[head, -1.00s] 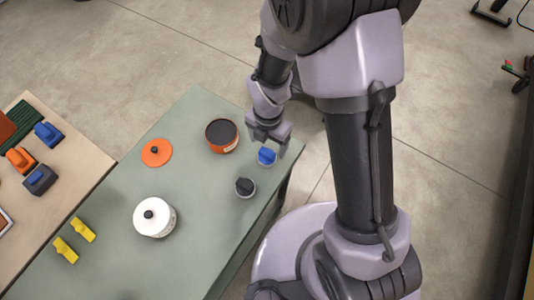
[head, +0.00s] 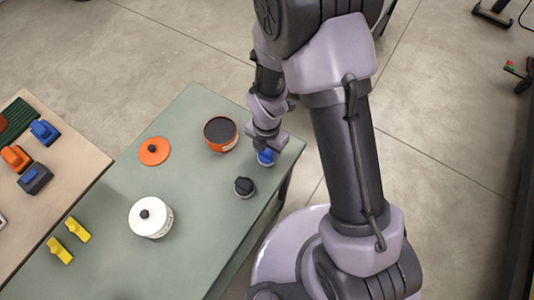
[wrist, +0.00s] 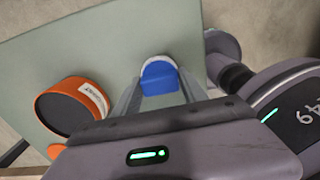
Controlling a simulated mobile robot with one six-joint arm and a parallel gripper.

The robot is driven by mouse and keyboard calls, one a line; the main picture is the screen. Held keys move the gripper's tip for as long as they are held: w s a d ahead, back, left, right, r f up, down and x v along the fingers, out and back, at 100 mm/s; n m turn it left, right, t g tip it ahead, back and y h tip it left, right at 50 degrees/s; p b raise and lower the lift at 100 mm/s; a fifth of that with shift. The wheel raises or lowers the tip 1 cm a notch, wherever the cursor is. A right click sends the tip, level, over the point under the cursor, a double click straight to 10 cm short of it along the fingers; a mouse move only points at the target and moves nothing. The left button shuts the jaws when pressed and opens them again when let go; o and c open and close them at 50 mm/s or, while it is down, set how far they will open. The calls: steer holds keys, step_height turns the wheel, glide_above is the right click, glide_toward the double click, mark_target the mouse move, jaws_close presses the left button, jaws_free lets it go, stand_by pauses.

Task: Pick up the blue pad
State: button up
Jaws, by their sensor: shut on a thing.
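The blue pad (head: 266,157) is at the right side of the green table (head: 200,100), on a pale round base. In the wrist view the blue pad (wrist: 159,80) sits between my fingers, with the pale rim (wrist: 158,61) of its base showing behind it. My gripper (head: 268,150) is over the pad in the head view and partly hides it. In the wrist view my gripper (wrist: 160,92) has a finger on each side of the pad and is shut on it. I cannot tell whether the base still touches the table.
An orange pot (head: 221,134) stands left of my gripper; it also shows in the wrist view (wrist: 72,107). A black-topped round piece (head: 244,187) is just in front. An orange lid (head: 154,151), a white pot (head: 151,218) and yellow pieces (head: 77,229) lie farther left.

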mark_target(267, 151)
step_height(267, 151, up, 10)
steer(key=p, duration=0.3)
